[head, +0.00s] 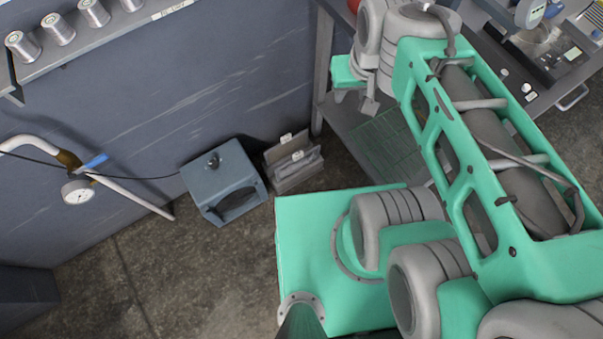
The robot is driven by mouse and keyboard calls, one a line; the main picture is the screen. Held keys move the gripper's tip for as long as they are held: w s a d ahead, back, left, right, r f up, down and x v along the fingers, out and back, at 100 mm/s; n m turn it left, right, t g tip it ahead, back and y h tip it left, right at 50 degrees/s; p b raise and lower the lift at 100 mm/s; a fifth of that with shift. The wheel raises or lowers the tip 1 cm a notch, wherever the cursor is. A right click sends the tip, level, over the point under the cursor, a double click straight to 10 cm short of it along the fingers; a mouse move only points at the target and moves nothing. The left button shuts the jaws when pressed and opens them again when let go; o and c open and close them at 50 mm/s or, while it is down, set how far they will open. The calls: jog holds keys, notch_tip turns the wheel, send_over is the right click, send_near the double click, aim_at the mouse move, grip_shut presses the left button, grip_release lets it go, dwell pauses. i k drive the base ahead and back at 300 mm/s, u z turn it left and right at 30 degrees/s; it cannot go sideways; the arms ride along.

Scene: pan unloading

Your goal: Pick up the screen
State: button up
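I cannot clearly identify the screen in the head view. A dark green panel with thin lines (386,146) shows low beneath the workbench, partly hidden by my arm. A small device with a pale display (530,13) stands on the bench at the top right. My arm reaches up from the lower right toward the bench. Its far end, with a small grey piece that may be part of my gripper (371,104), is at the top centre. My fingertips are not clearly shown, and I see nothing held.
A workbench (548,103) with tools and a drawer handle is at the top right. A blue-grey box (222,181) and a grey holder (293,163) stand by the wall. A shelf (95,42) holds several spools. A pipe gauge (77,191) is at left.

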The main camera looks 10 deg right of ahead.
aim_at(296, 157)
jog(key=u, duration=0.4)
jog(key=k, duration=0.8)
jog(key=u, duration=0.75)
jog(key=k, duration=0.65)
jog(key=z, duration=0.6)
jog(key=i, duration=1.5)
jog(key=u, duration=0.95)
jog(key=i, duration=0.35)
jog(key=u, duration=0.35)
